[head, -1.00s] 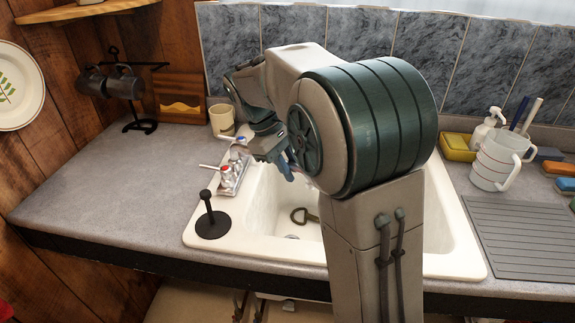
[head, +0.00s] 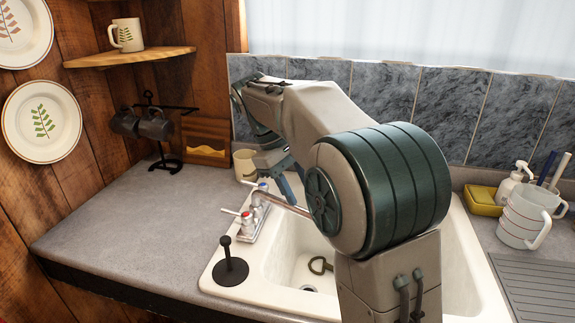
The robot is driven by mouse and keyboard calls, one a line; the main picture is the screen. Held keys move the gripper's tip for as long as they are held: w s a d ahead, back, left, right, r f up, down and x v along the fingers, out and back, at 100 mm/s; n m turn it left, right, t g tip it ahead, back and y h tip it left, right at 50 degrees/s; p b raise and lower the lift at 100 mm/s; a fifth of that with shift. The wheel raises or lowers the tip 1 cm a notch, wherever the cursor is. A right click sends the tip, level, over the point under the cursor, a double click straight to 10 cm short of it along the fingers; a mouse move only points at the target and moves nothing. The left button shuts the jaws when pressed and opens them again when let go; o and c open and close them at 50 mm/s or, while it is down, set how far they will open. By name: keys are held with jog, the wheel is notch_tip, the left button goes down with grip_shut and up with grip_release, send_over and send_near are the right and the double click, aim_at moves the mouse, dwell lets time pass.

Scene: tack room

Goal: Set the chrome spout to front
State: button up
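The chrome spout (head: 280,203) rises from the tap base at the left rim of the white sink (head: 279,256). It reaches right over the basin, and its far end is hidden behind my arm. The tap (head: 247,226) has a red-marked and a blue-marked handle with white levers. My gripper (head: 292,178) is above and behind the spout, partly hidden by my own arm. I cannot tell whether its fingers are open or touch the spout.
A black plunger-like stand (head: 230,266) is at the sink's front left. A beige mug (head: 245,165) stands behind the tap. A mug rack (head: 163,130) is further left. A striped jug (head: 527,216) and a yellow sponge box (head: 483,200) are at right. The left counter is clear.

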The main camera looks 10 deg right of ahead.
jog(key=shift+p+v, duration=0.3)
jog(key=shift+v, duration=2.45)
jog(key=s+d+f+m+t+y, duration=0.2)
jog(key=s+d+f+m, duration=0.2)
jog(key=s+f, duration=0.3)
jog(key=s+d+f+m+t+y, duration=0.2)
jog(key=s+f, duration=0.6)
jog(key=s, duration=0.6)
jog(key=shift+s+d+m+t+y, duration=0.3)
jog(key=shift+s+d+m+t, duration=0.15)
jog(key=shift+d+m, duration=0.55)
